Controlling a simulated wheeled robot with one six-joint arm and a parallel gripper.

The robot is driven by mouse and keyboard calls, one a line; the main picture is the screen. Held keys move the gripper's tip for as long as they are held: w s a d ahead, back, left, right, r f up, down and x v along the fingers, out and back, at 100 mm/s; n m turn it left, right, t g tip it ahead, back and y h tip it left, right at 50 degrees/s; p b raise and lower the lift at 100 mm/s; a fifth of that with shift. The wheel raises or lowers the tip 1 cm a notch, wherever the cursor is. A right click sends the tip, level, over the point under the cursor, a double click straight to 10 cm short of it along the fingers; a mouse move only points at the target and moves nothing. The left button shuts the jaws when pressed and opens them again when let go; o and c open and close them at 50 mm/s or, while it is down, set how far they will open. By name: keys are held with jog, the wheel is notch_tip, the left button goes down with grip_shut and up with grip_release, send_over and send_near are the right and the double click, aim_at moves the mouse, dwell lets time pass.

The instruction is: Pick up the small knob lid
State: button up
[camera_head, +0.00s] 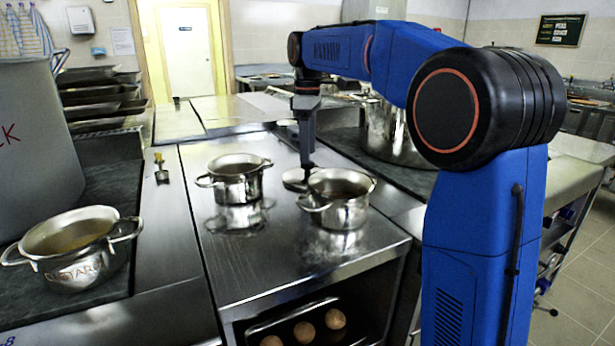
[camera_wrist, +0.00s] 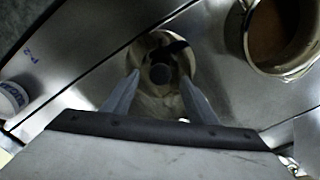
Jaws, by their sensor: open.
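The small knob lid (camera_head: 292,181) is a shiny metal disc lying on the steel counter, behind the right small pot. In the wrist view the lid (camera_wrist: 160,98) shows between and beyond my fingers, with its dark round knob (camera_wrist: 160,73) near the middle. My gripper (camera_head: 307,168) points down close above the lid and partly hides it in the head view. In the wrist view my gripper (camera_wrist: 160,82) is open, one finger on each side of the knob. I cannot tell how far above the knob the fingertips are.
Two small steel pots, one left (camera_head: 236,178) and one right (camera_head: 339,198), stand close to the lid. The right one's rim is nearest my gripper. A large stockpot (camera_head: 392,133) stands behind right. A labelled pot (camera_head: 72,249) is at the left.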

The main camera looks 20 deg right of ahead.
aim_at(308, 171)
jog(key=shift+f, duration=1.4)
jog(key=shift+c, duration=0.3)
grip_shut()
jog(key=shift+r, duration=0.15)
